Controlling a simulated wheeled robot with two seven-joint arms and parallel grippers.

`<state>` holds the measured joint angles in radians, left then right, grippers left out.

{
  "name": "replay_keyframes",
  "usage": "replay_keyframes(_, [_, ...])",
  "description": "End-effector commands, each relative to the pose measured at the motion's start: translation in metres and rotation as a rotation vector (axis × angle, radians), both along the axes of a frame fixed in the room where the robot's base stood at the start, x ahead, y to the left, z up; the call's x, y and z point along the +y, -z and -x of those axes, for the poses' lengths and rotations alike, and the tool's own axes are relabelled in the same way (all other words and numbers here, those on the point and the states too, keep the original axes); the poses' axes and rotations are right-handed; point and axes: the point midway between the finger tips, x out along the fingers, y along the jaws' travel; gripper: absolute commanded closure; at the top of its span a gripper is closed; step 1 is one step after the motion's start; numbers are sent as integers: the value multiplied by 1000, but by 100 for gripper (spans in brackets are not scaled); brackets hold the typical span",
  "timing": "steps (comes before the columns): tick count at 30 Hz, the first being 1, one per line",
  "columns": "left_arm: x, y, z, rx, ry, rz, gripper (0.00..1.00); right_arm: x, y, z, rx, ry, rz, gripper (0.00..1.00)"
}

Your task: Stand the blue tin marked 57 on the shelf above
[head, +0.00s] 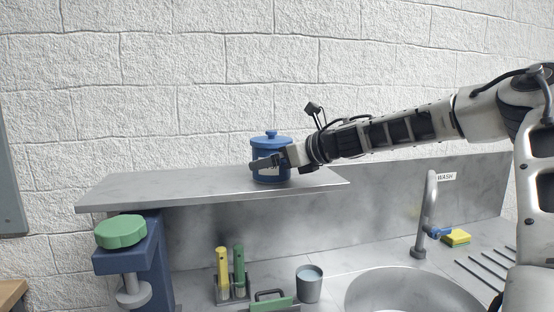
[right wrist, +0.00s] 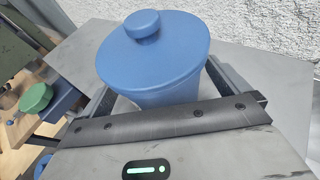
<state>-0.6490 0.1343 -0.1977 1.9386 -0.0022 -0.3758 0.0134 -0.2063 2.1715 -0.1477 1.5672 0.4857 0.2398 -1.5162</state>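A blue lidded tin (head: 270,145) with a round knob stands upright on the grey shelf (head: 180,186), near its right part. A pale label shows partly on its front; its number cannot be read. My right gripper (head: 268,163) reaches in from the right at the tin's height, with a finger across its front. In the right wrist view the tin (right wrist: 155,55) is between the widely spread fingers (right wrist: 160,88), with a narrow gap visible at the left one. The gripper looks open around the tin. My left gripper is not in view.
Below the shelf are a blue stand (head: 150,262) with a green knob (head: 121,231), a holder with yellow (head: 222,270) and green handles, a grey cup (head: 309,284), a sink (head: 410,293) and a tap (head: 427,215). The shelf's left half is clear.

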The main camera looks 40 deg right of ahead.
Motion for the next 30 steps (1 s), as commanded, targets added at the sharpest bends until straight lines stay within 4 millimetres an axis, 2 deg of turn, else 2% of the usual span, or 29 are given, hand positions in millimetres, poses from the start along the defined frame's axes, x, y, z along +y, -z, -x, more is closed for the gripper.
replay_keyframes(6, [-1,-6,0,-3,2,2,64,0,-6,0,0,0,1,0])
replay_keyframes(11, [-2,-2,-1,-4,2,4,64,-2,-10,14,-3,-2,2,0])
replay_keyframes(24, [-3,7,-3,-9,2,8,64,-14,-34,85,-3,0,3,0])
replay_keyframes(30, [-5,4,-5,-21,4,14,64,-17,-42,107,0,0,1,0])
